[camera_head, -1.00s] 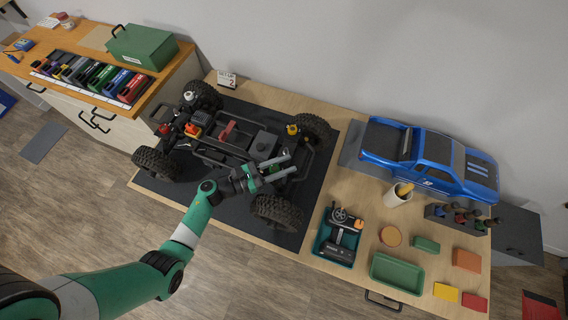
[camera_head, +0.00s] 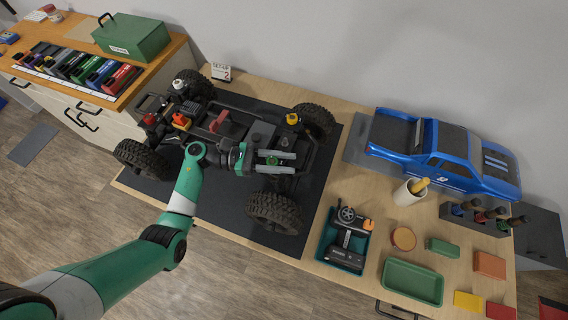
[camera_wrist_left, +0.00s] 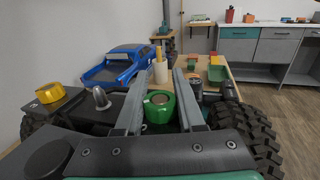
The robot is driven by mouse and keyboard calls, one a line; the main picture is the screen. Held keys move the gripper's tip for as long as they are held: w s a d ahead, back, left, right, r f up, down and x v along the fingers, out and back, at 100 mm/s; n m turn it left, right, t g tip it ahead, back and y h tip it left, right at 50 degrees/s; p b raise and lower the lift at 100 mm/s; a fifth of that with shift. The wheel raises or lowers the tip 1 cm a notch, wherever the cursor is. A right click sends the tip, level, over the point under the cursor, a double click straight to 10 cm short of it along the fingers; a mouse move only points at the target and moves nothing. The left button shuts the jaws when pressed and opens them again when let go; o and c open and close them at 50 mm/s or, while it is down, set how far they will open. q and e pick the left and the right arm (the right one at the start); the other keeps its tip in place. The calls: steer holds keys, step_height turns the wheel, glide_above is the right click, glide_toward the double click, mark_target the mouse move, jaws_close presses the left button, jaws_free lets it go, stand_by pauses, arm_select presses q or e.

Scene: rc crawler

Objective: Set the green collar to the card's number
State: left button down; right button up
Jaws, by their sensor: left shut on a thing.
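The green collar (camera_head: 271,161) sits on a shock of the RC crawler chassis (camera_head: 255,140), at its right end. In the left wrist view the collar (camera_wrist_left: 158,107) is a green ring around a dark round top, between my two fingers. My left gripper (camera_head: 275,162) is shut on it, with a grey finger on each side. The white card (camera_head: 221,73) stands behind the chassis and shows a red 2. A yellow collar (camera_head: 292,119) is on the chassis behind my gripper; it also shows in the left wrist view (camera_wrist_left: 49,92). Any markings on the green collar are too small to read.
Large black tyres (camera_head: 274,212) stand close around my gripper. The blue truck body (camera_head: 440,155) lies to the right. A teal tray with a transmitter (camera_head: 346,235), a cup (camera_head: 409,192) and an empty green tray (camera_head: 413,281) are on the table's right half.

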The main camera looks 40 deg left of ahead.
stand_by(0.4)
arm_select(q)
steer(key=c, duration=0.5)
jaws_free()
steer(key=b+v, duration=0.3)
steer(key=v, duration=0.8)
steer(key=shift+s+a+r, duration=0.1)
steer(key=shift+s+a, duration=0.1)
steer(key=shift+a, duration=0.05)
